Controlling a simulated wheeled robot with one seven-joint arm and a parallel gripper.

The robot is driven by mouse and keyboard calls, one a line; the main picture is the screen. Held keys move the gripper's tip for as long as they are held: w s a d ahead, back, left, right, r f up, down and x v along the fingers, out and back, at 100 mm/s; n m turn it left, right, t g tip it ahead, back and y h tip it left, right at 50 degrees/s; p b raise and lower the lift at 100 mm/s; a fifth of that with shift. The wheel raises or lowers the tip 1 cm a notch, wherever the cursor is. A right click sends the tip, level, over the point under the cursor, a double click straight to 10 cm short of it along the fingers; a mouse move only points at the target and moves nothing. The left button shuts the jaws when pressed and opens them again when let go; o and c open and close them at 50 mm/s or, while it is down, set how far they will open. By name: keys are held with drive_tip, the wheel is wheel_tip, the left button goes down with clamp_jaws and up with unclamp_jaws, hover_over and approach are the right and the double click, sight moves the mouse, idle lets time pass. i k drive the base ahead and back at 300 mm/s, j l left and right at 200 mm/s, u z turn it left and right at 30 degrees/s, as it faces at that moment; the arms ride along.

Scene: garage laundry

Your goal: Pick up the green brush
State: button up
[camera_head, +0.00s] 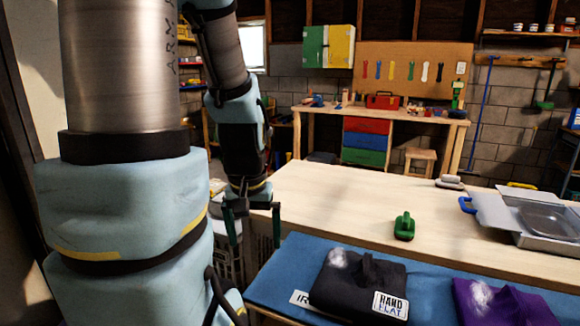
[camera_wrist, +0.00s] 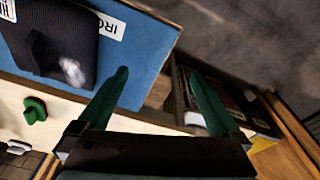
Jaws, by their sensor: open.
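The green brush (camera_head: 404,226) lies on the bare light-wood table, just behind the blue mat, in the head view. It also shows at the left in the wrist view (camera_wrist: 35,110). My gripper (camera_head: 252,218) hangs at the left end of the table, well to the left of the brush. In the wrist view its two green fingers (camera_wrist: 160,78) are spread apart with nothing between them. The brush is outside the fingers and not touched.
A blue mat (camera_head: 275,283) along the near table edge holds a black garment (camera_head: 352,278) and a purple garment (camera_head: 497,302). An open grey case (camera_head: 497,212) and a grey-and-white item (camera_head: 449,182) are at the right. The table's middle is clear. Crates stand beside its left end.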

sight(404, 230)
drive_tip(key=i+j+z, duration=0.65)
drive_tip(key=i+j, duration=0.15)
drive_tip(key=i+j+z, duration=0.35)
drive_tip(key=j, duration=0.3)
drive_tip(key=k, duration=0.05)
